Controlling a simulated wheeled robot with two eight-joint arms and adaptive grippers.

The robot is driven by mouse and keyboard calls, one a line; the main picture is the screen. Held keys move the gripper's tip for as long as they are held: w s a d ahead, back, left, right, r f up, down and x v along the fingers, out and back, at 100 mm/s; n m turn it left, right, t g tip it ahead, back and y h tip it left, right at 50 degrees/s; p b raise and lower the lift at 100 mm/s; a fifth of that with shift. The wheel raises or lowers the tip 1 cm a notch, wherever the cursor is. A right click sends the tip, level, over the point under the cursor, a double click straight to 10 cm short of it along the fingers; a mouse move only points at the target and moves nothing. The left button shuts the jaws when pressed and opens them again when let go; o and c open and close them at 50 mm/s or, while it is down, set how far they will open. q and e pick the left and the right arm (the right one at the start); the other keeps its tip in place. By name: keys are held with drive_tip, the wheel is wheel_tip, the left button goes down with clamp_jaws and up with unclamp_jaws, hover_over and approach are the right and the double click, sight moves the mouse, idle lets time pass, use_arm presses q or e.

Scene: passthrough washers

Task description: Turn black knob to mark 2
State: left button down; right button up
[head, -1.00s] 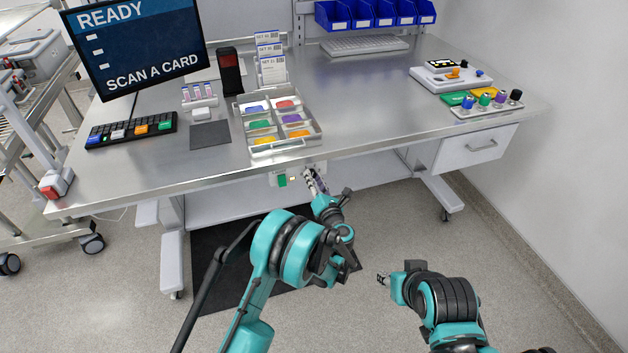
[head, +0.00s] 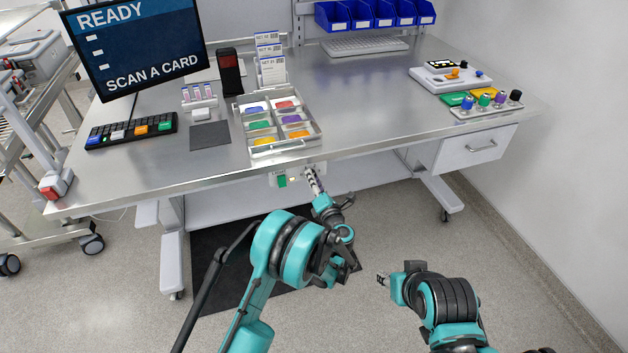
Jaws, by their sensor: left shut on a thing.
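My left gripper (head: 309,172) reaches up to the panel (head: 291,180) under the table's front edge. It is shut on what looks like the black knob there. Its fingers hide most of that knob, and no mark or pointer can be read. A green switch (head: 282,181) sits on the same panel, just left of the gripper. My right gripper (head: 381,279) hangs low over the floor, apart from everything; it is too small to tell whether it is open.
A tray of coloured cards (head: 241,120) stands above the panel, close to the table edge. A white device (head: 425,76) and a rack with coloured knobs (head: 487,109) stand at the right. A drawer (head: 455,153) hangs below. The table's middle is clear.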

use_arm(q)
drive_tip(key=c, duration=1.2)
unclamp_jaws()
drive_tip(key=shift+w, duration=0.1)
drive_tip(key=v, duration=1.2)
drive_tip(key=shift+r, duration=0.15)
